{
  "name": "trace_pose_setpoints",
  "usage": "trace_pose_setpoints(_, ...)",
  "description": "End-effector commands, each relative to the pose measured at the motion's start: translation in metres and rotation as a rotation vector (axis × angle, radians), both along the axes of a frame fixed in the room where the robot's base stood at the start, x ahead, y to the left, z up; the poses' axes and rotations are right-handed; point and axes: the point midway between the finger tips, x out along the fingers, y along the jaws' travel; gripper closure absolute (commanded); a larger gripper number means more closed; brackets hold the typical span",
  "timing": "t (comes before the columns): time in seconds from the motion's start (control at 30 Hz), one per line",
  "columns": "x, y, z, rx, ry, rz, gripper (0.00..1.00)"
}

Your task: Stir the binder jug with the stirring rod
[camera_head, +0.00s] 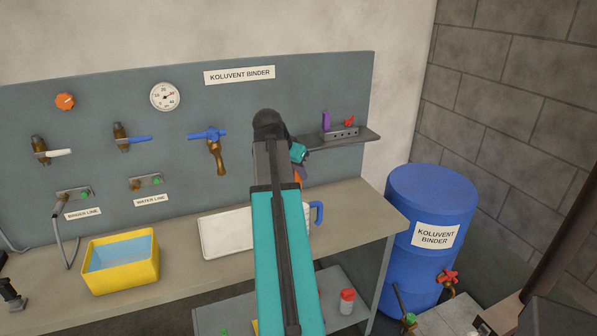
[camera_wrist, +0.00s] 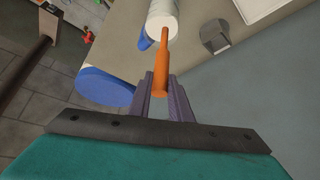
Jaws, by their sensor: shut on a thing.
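My gripper (camera_wrist: 164,98) is shut on the orange stirring rod (camera_wrist: 161,68), seen in the wrist view. The rod's thin end points toward the white binder jug (camera_wrist: 162,20) and overlaps its near end in the picture. I cannot tell whether the tip is inside the jug. The jug has a blue handle (camera_wrist: 145,39). In the head view my arm hides most of the jug, and its blue handle (camera_head: 318,213) shows just to the right of the arm. A bit of the orange rod (camera_head: 298,174) shows above it.
A white tray (camera_head: 221,236) lies on the bench left of my arm, with a yellow basin (camera_head: 123,281) farther left. A wall shelf (camera_head: 360,136) holds a perforated rack. A blue barrel (camera_head: 430,210) stands right of the bench. Taps and a gauge (camera_head: 165,97) line the panel.

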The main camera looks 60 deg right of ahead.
Motion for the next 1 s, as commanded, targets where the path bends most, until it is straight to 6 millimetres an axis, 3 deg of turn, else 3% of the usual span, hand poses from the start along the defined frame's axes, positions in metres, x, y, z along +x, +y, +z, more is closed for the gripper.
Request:
trace_pose_setpoints(0.57,-0.002,0.008,0.001,-0.001,0.0,0.0,1.0)
trace_pose_setpoints(1.0,-0.017,0.006,0.0,-0.001,0.0,-0.001,1.0)
